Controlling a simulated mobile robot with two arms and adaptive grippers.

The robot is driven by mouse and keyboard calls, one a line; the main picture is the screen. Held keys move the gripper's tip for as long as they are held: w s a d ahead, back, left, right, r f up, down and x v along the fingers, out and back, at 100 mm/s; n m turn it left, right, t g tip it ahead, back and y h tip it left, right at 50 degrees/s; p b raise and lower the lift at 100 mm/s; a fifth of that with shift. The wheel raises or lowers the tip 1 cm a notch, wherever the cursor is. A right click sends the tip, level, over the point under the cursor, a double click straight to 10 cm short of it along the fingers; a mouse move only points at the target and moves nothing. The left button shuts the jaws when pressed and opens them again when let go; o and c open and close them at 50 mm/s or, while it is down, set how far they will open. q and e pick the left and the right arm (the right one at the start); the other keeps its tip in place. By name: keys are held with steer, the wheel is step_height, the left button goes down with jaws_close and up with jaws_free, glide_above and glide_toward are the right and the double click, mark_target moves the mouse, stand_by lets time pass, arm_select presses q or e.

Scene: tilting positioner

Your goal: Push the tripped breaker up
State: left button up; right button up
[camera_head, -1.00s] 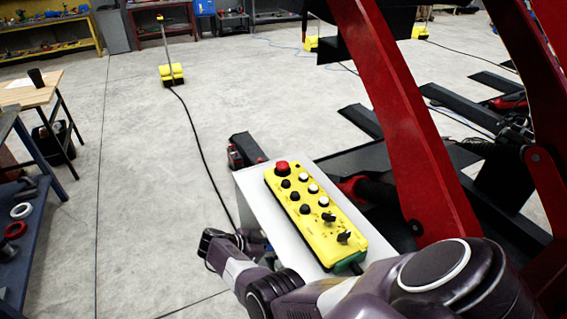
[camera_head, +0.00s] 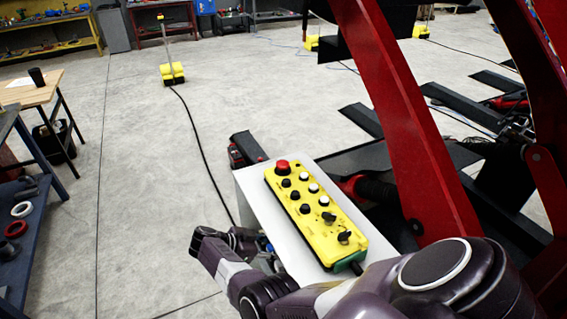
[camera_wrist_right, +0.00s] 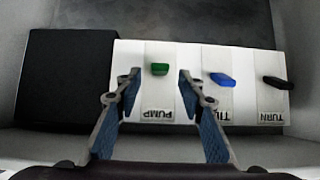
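In the right wrist view a white panel (camera_wrist_right: 187,104) carries three toggles: green (camera_wrist_right: 159,69) on the PUMP strip, blue (camera_wrist_right: 222,79) on the strip whose partly covered label starts "TI", and black (camera_wrist_right: 278,83) on TURN. The labels appear upside down. The green toggle sits farther from its label than the other two. My right gripper (camera_wrist_right: 159,75) is open, with one finger on each side of the green toggle and gaps between. Contact with the panel cannot be told. In the head view my right wrist is beside the white pedestal (camera_head: 262,212); its fingertips are hidden. My left gripper is not in view.
A black block (camera_wrist_right: 65,88) lies left of the panel, and grey walls surround both. A yellow control box (camera_head: 315,215) with a red button tops the pedestal. Red machine arms (camera_head: 400,130) stand to the right. A black cable crosses the open floor on the left.

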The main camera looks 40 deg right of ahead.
steer(key=v, duration=0.9)
steer(key=shift+a, duration=0.25)
steer(key=s+d+f+h+b, duration=0.2)
steer(key=d+f+b, duration=0.5)
steer(key=d+b, duration=0.1)
steer(key=shift+s+g+h, duration=0.3)
steer(key=shift+g+h, duration=0.1)
steer(key=shift+d+f, duration=0.1)
steer(key=shift+c, duration=0.4)
